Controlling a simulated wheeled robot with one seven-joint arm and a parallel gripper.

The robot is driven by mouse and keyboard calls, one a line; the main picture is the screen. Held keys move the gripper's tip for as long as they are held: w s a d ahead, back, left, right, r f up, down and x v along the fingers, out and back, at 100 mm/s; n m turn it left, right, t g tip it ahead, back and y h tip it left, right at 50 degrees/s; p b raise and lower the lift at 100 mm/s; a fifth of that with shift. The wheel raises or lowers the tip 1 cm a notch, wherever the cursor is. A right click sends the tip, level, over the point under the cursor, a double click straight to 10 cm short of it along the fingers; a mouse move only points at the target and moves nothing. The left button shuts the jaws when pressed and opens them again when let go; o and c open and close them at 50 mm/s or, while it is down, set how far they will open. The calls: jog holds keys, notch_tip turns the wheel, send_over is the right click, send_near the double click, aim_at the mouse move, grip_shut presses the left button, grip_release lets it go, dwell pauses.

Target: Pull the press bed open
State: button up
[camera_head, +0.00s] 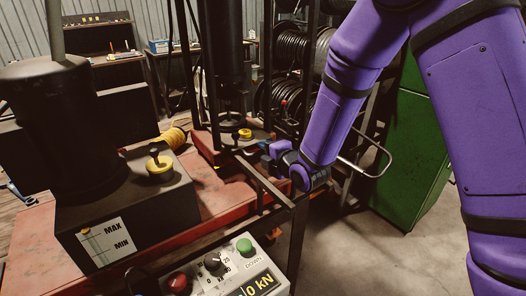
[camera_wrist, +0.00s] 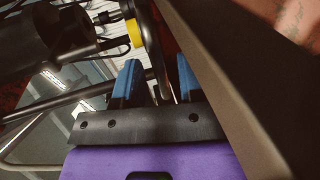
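The press bed (camera_head: 207,146) is a low red base under a dark upright cylinder in the middle of the head view. A yellow part (camera_head: 245,133) sits on it. My gripper (camera_head: 268,152) is at the bed's right front side. In the wrist view its two blue fingers (camera_wrist: 158,80) stand apart. A dark, slightly curved bar (camera_wrist: 152,45) runs between them, perhaps a handle of the bed. A narrow gap shows beside the bar, and I cannot tell whether either finger touches it. The far end of the bar is hidden.
A control box (camera_head: 228,272) with a green DOWN button and a red button is at the front. A black pump tank (camera_head: 125,215) stands at left. A dark frame rail (camera_head: 262,180) passes close by my gripper. A green cabinet (camera_head: 408,150) stands right; floor before it is clear.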

jog(key=shift+w+a+f, duration=0.1)
jog(key=shift+w+a, duration=0.25)
jog(key=shift+w, duration=0.15)
grip_shut()
